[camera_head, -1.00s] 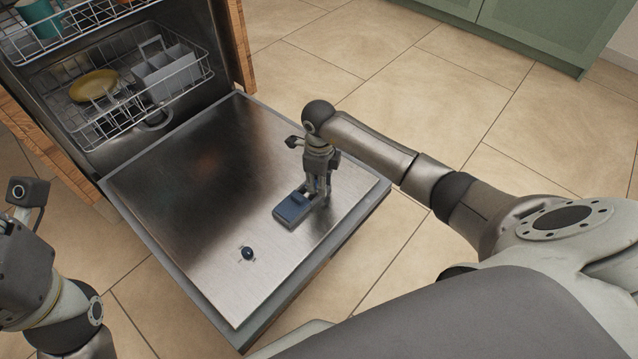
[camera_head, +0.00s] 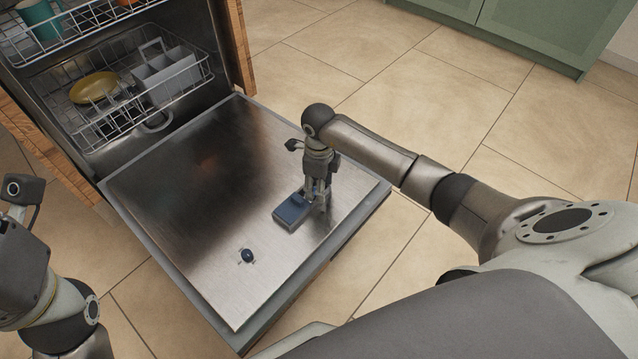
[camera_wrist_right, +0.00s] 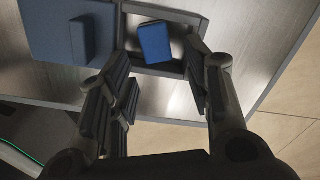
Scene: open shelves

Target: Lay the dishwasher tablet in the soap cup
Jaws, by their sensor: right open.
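The blue dishwasher tablet (camera_wrist_right: 155,42) lies inside the dark rectangular soap cup (camera_wrist_right: 172,13) in the right wrist view, turned slightly against the cup's walls. The cup's blue lid (camera_wrist_right: 65,35) is slid to the left of the opening; the lid also shows in the head view (camera_head: 292,209). My right gripper (camera_wrist_right: 158,58) is open over the cup, one finger on each side of the tablet with gaps between. In the head view my right gripper (camera_head: 321,200) points down at the dispenser and hides the cup and tablet. Only my left arm shows at the left edge.
The open dishwasher door (camera_head: 190,190) lies flat, mostly bare, with a round dark cap (camera_head: 247,255) near its front. The lower rack (camera_head: 125,110) holds a yellow dish (camera_head: 93,86) and a grey cutlery basket (camera_head: 165,75). Tiled floor surrounds the door.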

